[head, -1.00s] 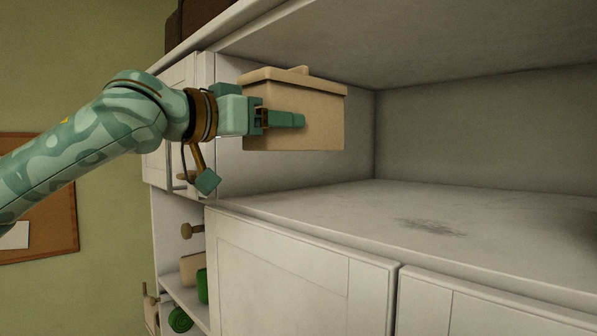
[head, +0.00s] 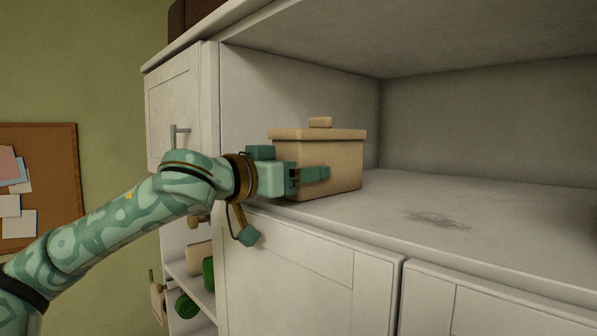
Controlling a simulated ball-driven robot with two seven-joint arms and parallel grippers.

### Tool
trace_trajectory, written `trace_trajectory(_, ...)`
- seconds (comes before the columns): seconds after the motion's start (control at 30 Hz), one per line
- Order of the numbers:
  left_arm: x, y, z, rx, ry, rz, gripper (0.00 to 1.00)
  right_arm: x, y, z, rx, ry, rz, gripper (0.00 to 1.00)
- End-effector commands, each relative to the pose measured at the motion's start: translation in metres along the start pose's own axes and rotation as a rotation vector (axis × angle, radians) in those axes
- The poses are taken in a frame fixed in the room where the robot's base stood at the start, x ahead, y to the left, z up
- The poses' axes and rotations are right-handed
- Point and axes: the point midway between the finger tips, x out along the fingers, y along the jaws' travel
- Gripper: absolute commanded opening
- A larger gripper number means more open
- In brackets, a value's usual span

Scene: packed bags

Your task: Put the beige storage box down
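The beige storage box (head: 345,165), with a lid and a small knob on top, is upright in the left part of the white cabinet's open shelf (head: 400,225). Its bottom is at the shelf surface and looks to touch it, near the front edge. My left gripper (head: 312,174) reaches in from the left at the box's left side. One teal finger lies along the box's front face; the other finger is hidden behind the box. The gripper looks shut on the box. My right gripper is not in view.
The shelf to the right of the box is clear apart from a dark stain (head: 438,220). A shelf wall stands close behind the box. Green items (head: 187,306) sit in a lower open compartment. A corkboard (head: 62,190) hangs on the left wall.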

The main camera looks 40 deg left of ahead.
Motion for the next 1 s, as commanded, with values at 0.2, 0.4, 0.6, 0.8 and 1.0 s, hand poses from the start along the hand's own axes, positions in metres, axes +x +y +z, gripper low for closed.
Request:
trace_trajectory(0.2,0.000,0.000,0.002,0.000,0.000,0.000,0.85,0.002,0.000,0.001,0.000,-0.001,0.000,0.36)
trace_trajectory(0.4,0.000,0.000,0.002,0.000,0.000,0.000,0.85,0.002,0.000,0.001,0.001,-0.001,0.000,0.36)
trace_trajectory(0.6,-0.008,-0.001,0.002,-0.003,0.005,-0.002,0.85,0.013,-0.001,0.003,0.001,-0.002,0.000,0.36)
trace_trajectory(0.8,-0.044,0.000,0.007,-0.002,0.008,0.000,0.85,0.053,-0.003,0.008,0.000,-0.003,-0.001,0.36)
trace_trajectory(1.0,-0.090,0.000,0.006,0.000,0.005,0.000,0.85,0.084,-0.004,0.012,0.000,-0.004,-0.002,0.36)
